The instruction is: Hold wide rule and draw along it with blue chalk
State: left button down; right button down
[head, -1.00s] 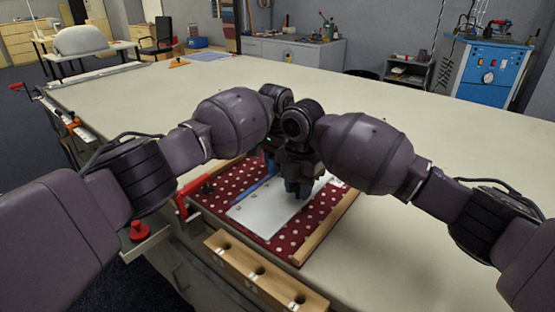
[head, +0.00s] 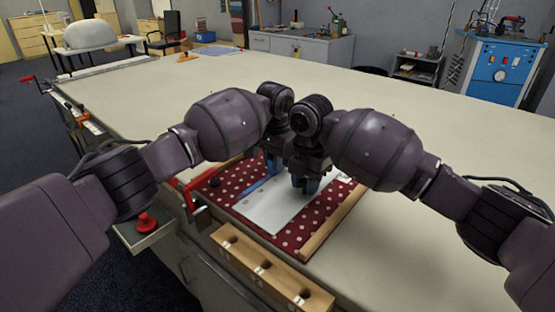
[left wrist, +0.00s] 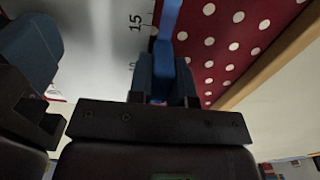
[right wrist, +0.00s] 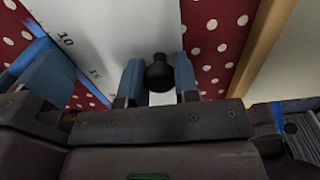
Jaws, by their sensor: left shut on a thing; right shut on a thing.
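The wide rule (head: 268,212) is a white plate with printed numbers, lying flat on red cloth with white dots (head: 225,185). My right gripper (head: 306,185) is shut on the black knob (right wrist: 159,72) standing on the rule. My left gripper (head: 272,162) is at the rule's far left edge, close beside the right one. It is shut on the blue chalk, which its fingers mostly hide. A blue line (head: 258,186) runs on the cloth along the rule's edge; it also shows in the left wrist view (left wrist: 168,22) and the right wrist view (right wrist: 92,90).
A wooden strip (head: 330,225) borders the cloth on the right. A wooden block with holes (head: 270,268) sits at the table's front edge, and a red clamp (head: 188,197) is left of the cloth.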

aim_at(258, 184)
pick_arm(q)
jog(key=shift+s+a, duration=0.1)
jog(key=shift+s, duration=0.05)
jog(key=shift+s+a, duration=0.5)
jog(key=shift+s, duration=0.2)
jog(key=shift+s, duration=0.1)
jog(key=shift+s+a, duration=0.6)
jog(key=shift+s, duration=0.05)
jog(key=shift+s+a, duration=0.1)
jog(key=shift+s, duration=0.05)
jog(key=shift+s+a+f, duration=0.1)
jog(key=shift+s+a, duration=0.45)
jog(key=shift+s, duration=0.2)
jog(key=shift+s+a, duration=0.1)
jog(key=shift+s, duration=0.05)
